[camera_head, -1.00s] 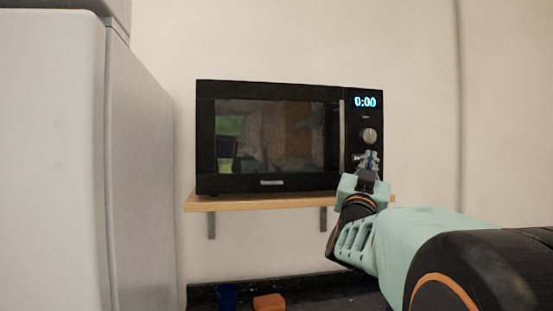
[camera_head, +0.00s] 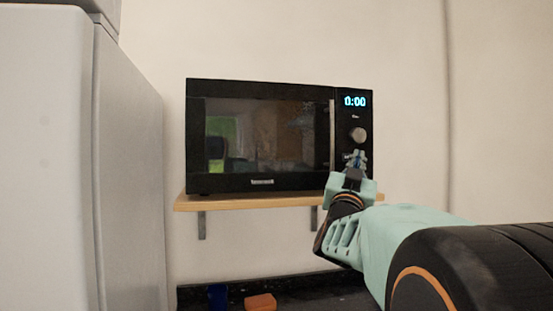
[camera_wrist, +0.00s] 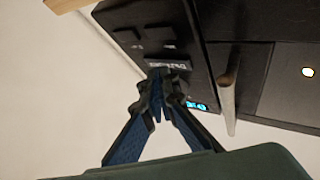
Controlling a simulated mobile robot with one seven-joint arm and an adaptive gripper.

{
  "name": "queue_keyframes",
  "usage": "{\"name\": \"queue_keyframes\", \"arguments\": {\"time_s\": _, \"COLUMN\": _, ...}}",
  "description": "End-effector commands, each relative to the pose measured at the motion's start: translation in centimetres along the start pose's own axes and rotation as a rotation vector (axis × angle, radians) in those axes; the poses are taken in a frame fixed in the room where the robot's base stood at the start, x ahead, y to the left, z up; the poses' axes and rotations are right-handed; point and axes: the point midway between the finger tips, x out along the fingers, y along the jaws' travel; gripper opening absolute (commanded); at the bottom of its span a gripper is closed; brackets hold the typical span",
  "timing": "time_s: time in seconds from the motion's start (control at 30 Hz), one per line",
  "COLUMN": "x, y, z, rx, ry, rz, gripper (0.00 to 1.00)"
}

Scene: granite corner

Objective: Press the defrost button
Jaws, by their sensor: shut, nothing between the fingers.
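The black microwave (camera_head: 260,183) stands on a wooden shelf, with its control panel (camera_head: 342,110) at the right side, carrying a lit display and a round knob. In the wrist view, which shows the panel turned around, a wide grey button (camera_wrist: 167,63) has inverted lettering that seems to read "Defrost". Several smaller dark buttons (camera_wrist: 127,35) lie beyond it. My gripper (camera_head: 357,156) is shut and empty, in front of the panel just below the knob. In the wrist view, its fingertips (camera_wrist: 158,77) are right beside the wide button. I cannot tell whether they touch it.
The shelf (camera_head: 250,202) is fixed to the wall under the microwave. A tall white fridge (camera_head: 45,160) stands at the left. An orange block (camera_head: 260,303) and a blue item (camera_head: 218,296) sit on the dark counter below. The wall at the right is clear.

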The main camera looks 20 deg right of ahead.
Motion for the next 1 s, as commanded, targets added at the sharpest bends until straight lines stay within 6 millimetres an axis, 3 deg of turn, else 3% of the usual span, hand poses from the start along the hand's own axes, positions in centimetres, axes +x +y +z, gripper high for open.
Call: {"name": "queue_keyframes", "arguments": {"time_s": 1.0, "x": -0.66, "y": 0.41, "z": -0.45, "rx": 0.001, "ry": 0.000, "rz": -0.001, "gripper": 0.00}}
